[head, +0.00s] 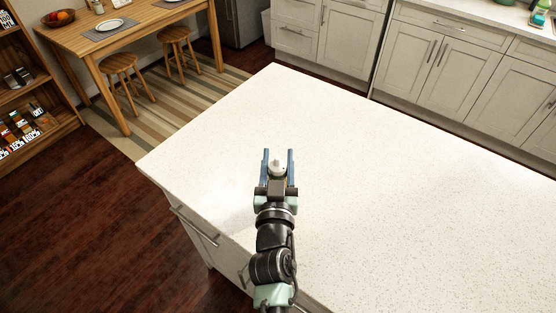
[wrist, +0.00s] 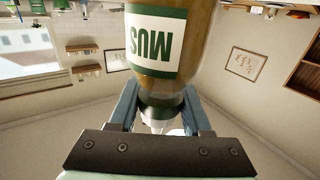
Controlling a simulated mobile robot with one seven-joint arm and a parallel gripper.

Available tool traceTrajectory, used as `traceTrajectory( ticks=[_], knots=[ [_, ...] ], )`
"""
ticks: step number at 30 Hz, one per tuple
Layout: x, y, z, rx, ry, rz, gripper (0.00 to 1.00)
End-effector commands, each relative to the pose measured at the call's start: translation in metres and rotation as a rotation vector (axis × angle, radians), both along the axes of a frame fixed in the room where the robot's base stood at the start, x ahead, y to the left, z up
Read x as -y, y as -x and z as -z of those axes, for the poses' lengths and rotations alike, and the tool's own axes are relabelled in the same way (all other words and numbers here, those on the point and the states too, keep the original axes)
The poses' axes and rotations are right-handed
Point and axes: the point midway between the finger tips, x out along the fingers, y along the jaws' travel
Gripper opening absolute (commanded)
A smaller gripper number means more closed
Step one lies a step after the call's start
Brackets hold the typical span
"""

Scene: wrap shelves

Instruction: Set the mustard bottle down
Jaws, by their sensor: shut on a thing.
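My gripper (head: 277,154) is over the white speckled island counter (head: 400,210), near its front left part. Its two blue fingers are shut on the mustard bottle, with the white cap (head: 277,168) showing between them in the head view. In the wrist view the mustard bottle (wrist: 185,35) is brown-yellow with a green and white label reading "MUS" upside down. The fingers press on both sides of its neck and shoulder. That view is inverted, so the bottle looks upright. Its base is hidden, and I cannot tell whether it touches the counter.
The counter around my gripper is bare. Its left edge and corner are close by. Beyond it are a wooden table (head: 140,25) with stools, a shelf (head: 30,100) with goods at far left, and white cabinets (head: 450,65) at the back.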

Motion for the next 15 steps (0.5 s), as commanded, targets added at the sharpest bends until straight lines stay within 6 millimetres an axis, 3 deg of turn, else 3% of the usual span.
traceTrajectory(
  ticks=[4,5,9,15],
  knots=[
    [-0.0001,-0.0003,0.0024,0.004,0.0,-0.001,0.0],
    [0.0,0.0,0.0038,0.0,0.0,0.0,0.5],
    [0.0,0.0,0.0027,0.0,0.0,0.0,0.75],
    [0.0001,0.0001,0.0027,0.0,0.0,0.0,0.78]
  ],
)
